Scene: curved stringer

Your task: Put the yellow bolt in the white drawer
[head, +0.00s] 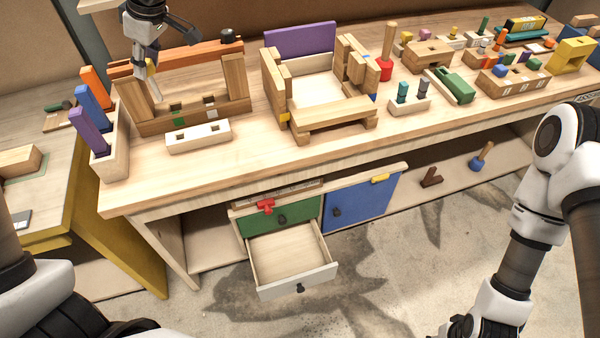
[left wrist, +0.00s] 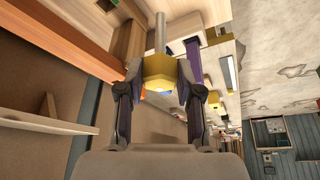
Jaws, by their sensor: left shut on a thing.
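My left gripper (head: 150,84) is shut on the yellow bolt and holds it above the back left of the workbench. In the left wrist view the bolt's yellow hexagonal head (left wrist: 160,72) sits between the two fingers, and its grey shank (left wrist: 160,32) points away from the palm. In the head view the pale shank (head: 154,88) slants down. The white drawer (head: 299,286) stands pulled out under the bench front, below the green drawer (head: 296,215), and its inside looks empty. The drawer is well below and right of the left gripper. My right gripper is outside the head view.
Below the held bolt are a wooden frame (head: 236,84) and a white slotted block (head: 198,136). A holder with coloured pegs (head: 118,150) stands at the left. A wooden box structure (head: 330,116) fills the middle. A blue door (head: 366,204) is beside the drawers. Open floor lies in front.

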